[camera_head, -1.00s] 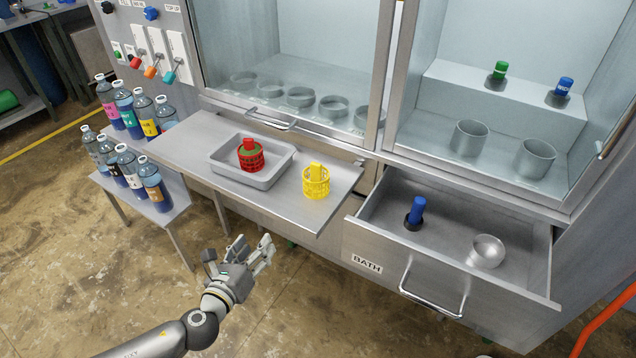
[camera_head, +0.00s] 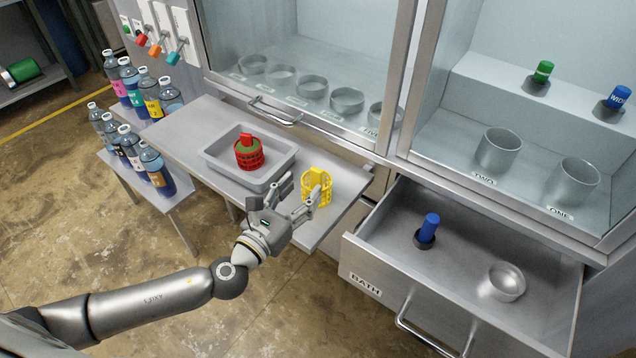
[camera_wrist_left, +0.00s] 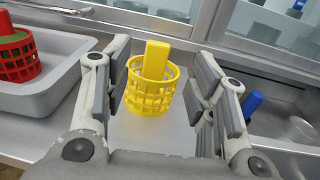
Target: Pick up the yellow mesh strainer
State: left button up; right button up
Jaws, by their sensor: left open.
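The yellow mesh strainer (camera_head: 316,187) stands upright on the right part of the metal shelf (camera_head: 180,135). It is a round basket with an upright yellow block-shaped handle. My left gripper (camera_head: 294,196) is open, just in front of the strainer. In the left wrist view the strainer (camera_wrist_left: 152,95) shows between the two open fingers, a little beyond their tips, with clear room on both sides. It is not held. My right gripper is not in view.
A grey tray (camera_head: 215,162) with a red mesh strainer (camera_head: 248,157) stands left of the yellow one. An open drawer (camera_head: 365,282) marked BATH holds a blue-handled item (camera_head: 428,230) and a metal cup (camera_head: 506,283). Several bottles (camera_head: 157,170) stand at the left.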

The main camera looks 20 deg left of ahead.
aim_at(315, 173)
pick_arm(q)
jog(key=shift+x, duration=1)
jog(key=shift+w+d, duration=0.1)
jog(key=shift+w, duration=0.45)
jog(key=p+x, duration=0.1)
jog(key=x, duration=0.3)
jog(key=shift+w, duration=0.25)
jog(key=shift+c, duration=1.8)
grip_shut()
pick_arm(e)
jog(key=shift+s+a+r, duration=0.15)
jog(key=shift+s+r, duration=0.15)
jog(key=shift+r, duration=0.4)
